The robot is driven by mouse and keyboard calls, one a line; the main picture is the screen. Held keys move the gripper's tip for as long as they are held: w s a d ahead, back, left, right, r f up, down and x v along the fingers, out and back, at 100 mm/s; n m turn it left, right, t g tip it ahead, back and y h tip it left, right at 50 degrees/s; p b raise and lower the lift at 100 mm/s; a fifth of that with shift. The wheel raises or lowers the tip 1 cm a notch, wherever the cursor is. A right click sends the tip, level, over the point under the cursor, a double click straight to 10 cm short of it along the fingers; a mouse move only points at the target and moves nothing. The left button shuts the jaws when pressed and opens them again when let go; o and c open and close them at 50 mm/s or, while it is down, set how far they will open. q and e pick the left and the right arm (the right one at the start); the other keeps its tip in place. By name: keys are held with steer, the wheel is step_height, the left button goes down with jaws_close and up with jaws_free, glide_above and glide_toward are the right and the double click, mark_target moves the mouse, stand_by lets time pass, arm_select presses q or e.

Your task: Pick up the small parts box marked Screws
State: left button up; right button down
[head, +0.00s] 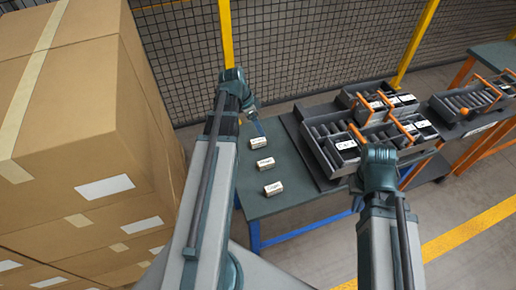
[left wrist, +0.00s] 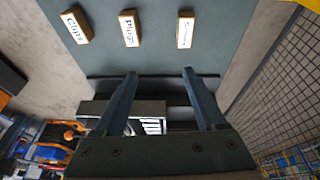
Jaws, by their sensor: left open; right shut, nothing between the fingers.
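Three small pale boxes with brown sides stand in a row on a grey-green table top (head: 300,205). In the left wrist view their labels appear to read Clips (left wrist: 76,26), Plugs (left wrist: 129,28) and Screws (left wrist: 185,30), left to right. In the head view the Screws box (head: 258,143) is farthest, nearest the fence, with Plugs (head: 265,170) and Clips (head: 271,189) closer. My left gripper (head: 258,124) is open and empty, close to the Screws box and apart from it; its fingers (left wrist: 160,73) show below the boxes. My right gripper (head: 378,165) is shut and empty; its fingertips are largely hidden.
Dark compartment trays with orange handles (head: 362,137) stand right of the boxes, under and beyond my right arm. Another tray (head: 470,100) is farther right. Stacked cartons (head: 75,130) fill the left. A mesh fence (head: 300,50) with yellow posts stands behind. The table's near part is clear.

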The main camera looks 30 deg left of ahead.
arm_select(q)
steer(key=t, duration=0.1)
glide_toward(258, 141)
steer(key=b+x, duration=0.2)
steer(key=b, duration=0.6)
steer(key=shift+w+f, duration=0.15)
steer(key=shift+f, duration=0.25)
steer(key=shift+w+d+f+b, duration=0.15)
steer(key=shift+f+b, duration=0.1)
steer(key=shift+b, duration=0.1)
steer(key=b+x, duration=0.5)
steer(key=shift+w+f, duration=0.1)
steer(key=shift+f, duration=0.05)
jaws_close()
